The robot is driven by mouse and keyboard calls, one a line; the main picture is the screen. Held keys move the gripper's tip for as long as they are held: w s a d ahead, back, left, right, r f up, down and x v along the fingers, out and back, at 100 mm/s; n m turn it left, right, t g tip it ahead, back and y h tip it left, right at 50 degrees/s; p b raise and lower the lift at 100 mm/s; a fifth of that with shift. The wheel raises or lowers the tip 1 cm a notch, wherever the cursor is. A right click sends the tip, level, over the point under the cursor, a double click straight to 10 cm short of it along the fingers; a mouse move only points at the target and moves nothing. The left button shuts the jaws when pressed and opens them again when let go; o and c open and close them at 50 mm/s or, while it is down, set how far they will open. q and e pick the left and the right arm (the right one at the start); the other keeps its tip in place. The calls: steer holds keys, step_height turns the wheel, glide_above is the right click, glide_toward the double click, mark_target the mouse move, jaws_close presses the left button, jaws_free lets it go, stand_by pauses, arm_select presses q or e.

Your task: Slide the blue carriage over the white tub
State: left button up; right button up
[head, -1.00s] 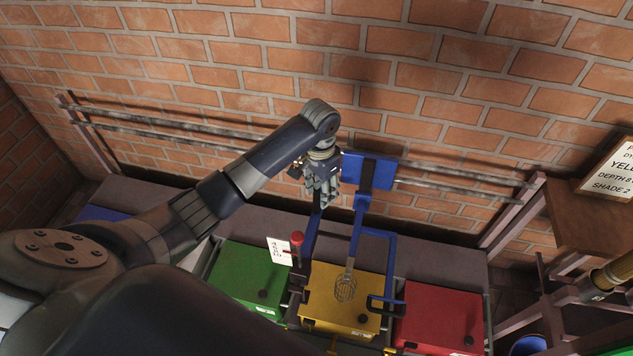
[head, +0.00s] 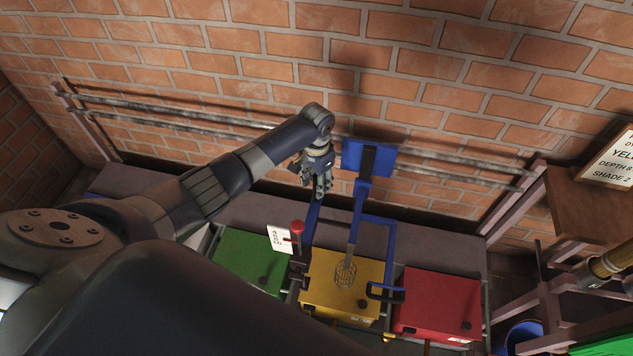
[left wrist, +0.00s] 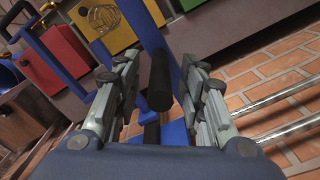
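The blue carriage (head: 368,158) sits on wall rails above the yellow tub (head: 342,285). Its blue frame hangs forward, with a wire basket (head: 346,274) over the yellow lid. My left gripper (head: 318,188) is at the upper end of the frame's left bar. In the left wrist view its fingers (left wrist: 158,85) are apart, with a black grip (left wrist: 160,80) between them and gaps on both sides. A pale sliver (head: 200,239) left of the green tub may be the white tub, mostly hidden by my arm.
The rails (head: 200,127) run along the brick wall. The green tub (head: 247,262) is left of the yellow one, the red tub (head: 438,303) right. A red-knobbed lever (head: 297,227) and white card (head: 280,239) stand near the frame. A wooden shelf (head: 590,215) is far right.

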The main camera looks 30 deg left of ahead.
arm_select(q)
steer(key=shift+f, duration=0.2)
jaws_close()
steer(key=shift+a, duration=0.1)
